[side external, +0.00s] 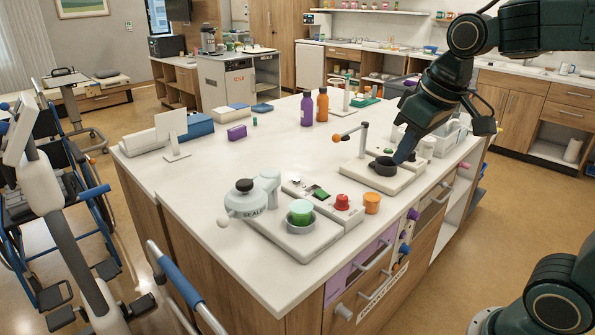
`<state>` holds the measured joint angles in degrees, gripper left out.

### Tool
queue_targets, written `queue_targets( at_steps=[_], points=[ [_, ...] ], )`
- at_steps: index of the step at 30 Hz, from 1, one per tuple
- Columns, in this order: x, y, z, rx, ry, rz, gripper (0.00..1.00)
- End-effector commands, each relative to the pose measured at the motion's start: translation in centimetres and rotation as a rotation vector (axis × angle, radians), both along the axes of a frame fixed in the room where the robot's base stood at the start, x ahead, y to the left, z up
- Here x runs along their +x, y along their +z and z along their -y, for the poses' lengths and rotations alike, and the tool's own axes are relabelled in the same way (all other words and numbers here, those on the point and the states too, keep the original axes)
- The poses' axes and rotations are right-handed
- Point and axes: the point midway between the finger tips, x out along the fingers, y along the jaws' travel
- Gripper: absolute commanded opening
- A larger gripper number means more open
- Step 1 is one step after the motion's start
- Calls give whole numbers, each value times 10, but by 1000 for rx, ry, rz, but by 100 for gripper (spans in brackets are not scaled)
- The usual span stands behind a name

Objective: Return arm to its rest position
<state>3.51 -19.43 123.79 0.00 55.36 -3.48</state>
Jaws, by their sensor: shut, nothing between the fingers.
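My gripper (403,156) is at the right of the white counter (215,186), pointing down at a small device with a white base (392,184) and a dark round cup (386,166). Its fingertips are close above or at the cup; I cannot tell whether they touch it. The fingers look shut and nothing shows between them. My dark arm reaches in from the upper right.
Near the front edge stand a sealing device (251,196), a green-topped cup (300,212), a red knob (342,201) and an orange cap (372,203). Purple (306,110) and orange (322,105) bottles stand farther back. The counter's left middle is clear.

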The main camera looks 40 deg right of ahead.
Motion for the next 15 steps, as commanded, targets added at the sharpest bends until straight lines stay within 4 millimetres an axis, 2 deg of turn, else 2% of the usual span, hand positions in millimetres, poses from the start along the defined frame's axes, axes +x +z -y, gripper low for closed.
queue_targets(
  at_steps=[1, 9, 15],
  points=[
    [-13, 0, -3, 1, 2, 17, 0],
    [-67, -14, -12, 10, 5, 85, 0],
    [-95, -27, -16, 17, 6, 124, 0]
  ],
)
